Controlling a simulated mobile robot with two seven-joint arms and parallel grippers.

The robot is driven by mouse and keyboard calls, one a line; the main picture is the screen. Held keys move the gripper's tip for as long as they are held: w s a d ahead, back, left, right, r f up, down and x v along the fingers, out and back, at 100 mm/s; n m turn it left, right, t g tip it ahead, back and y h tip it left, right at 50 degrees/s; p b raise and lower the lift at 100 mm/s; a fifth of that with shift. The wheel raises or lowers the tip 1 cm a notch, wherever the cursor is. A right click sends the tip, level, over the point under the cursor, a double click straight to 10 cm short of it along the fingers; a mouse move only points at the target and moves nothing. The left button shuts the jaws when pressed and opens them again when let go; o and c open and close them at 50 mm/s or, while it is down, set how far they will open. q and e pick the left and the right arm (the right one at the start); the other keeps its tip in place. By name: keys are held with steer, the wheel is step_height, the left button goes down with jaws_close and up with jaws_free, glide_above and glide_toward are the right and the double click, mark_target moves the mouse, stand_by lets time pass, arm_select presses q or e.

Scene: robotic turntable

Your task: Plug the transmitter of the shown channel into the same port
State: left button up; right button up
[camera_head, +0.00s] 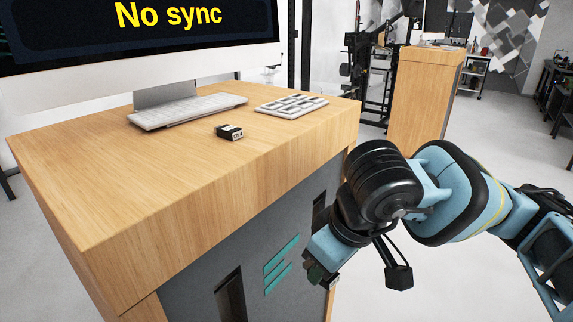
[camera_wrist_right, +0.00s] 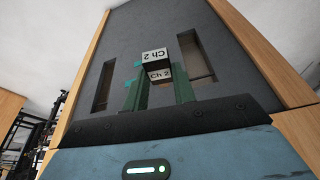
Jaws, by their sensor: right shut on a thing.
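My right gripper (camera_head: 319,275) is in front of the desk's grey front panel, below the top. In the right wrist view its green fingers are shut on a small black-and-white transmitter (camera_wrist_right: 155,60) marked "Ch 2". A second small dark transmitter (camera_head: 229,132) with a white label lies on the desk top; its label is too small to read surely. The white port block (camera_head: 292,105), with several sections, lies behind it to the right. The monitor (camera_head: 150,25) shows "No sync" in yellow; no channel number shows in its visible part. My left gripper is not in view.
A white keyboard (camera_head: 187,111) lies before the monitor stand. The wooden desk top (camera_head: 110,170) is clear at the front left. The grey front panel (camera_head: 250,240) has dark slots. Another wooden desk (camera_head: 425,95) stands farther back.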

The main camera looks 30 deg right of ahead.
steer(key=s+a+f, duration=0.1)
steer(key=s+f, duration=0.3)
steer(key=f, duration=0.6)
steer(key=s+a+f+m+g, duration=0.1)
steer(key=s+f, duration=0.3)
steer(key=f, duration=0.7)
steer(key=s+a+f+m, duration=0.1)
steer(key=s+a+f, duration=0.2)
steer(key=f, duration=0.8)
steer(key=shift+s+g+h, duration=0.3)
steer(key=shift+s+h, duration=0.1)
steer(key=shift+s, duration=0.45)
